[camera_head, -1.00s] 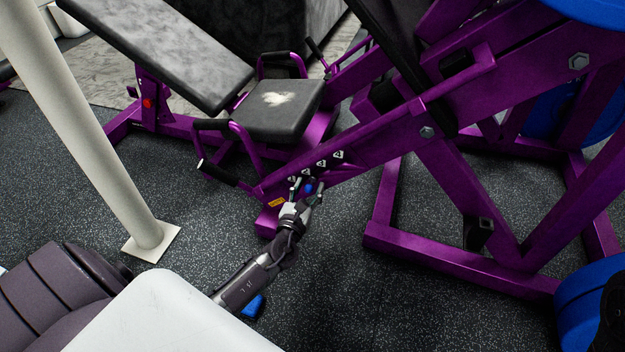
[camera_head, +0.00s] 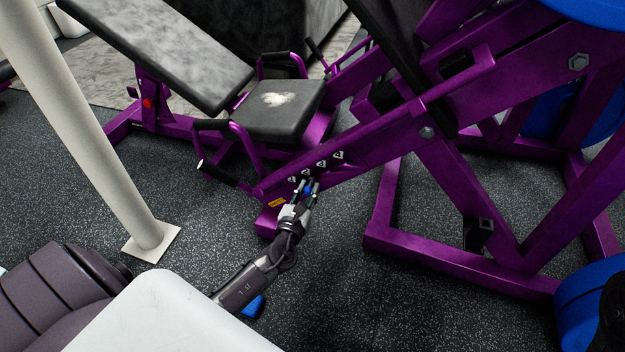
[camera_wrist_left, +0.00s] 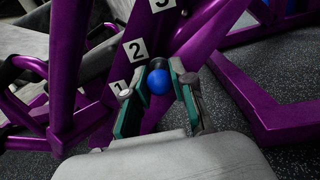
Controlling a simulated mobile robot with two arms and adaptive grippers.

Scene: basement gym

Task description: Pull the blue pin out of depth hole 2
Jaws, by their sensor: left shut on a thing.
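The blue pin's round head (camera_wrist_left: 159,82) sits between my left gripper's fingers in the left wrist view, just below the white label "2" (camera_wrist_left: 136,51). It also shows as a small blue spot (camera_head: 307,189) in the head view. My left gripper (camera_head: 306,185) is shut on the blue pin at the purple beam (camera_head: 350,160) of the machine. Its two green-padded fingers (camera_wrist_left: 158,92) lie on either side of the head. The pin's shaft and hole are hidden, so I cannot tell how deep the pin sits. My right gripper is not in view.
Label "1" (camera_wrist_left: 121,88) is just left of the fingers. A black seat (camera_head: 280,110) with purple handles stands behind the beam. A white post (camera_head: 90,130) rises at left. Purple frame legs (camera_head: 450,255) stand at right.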

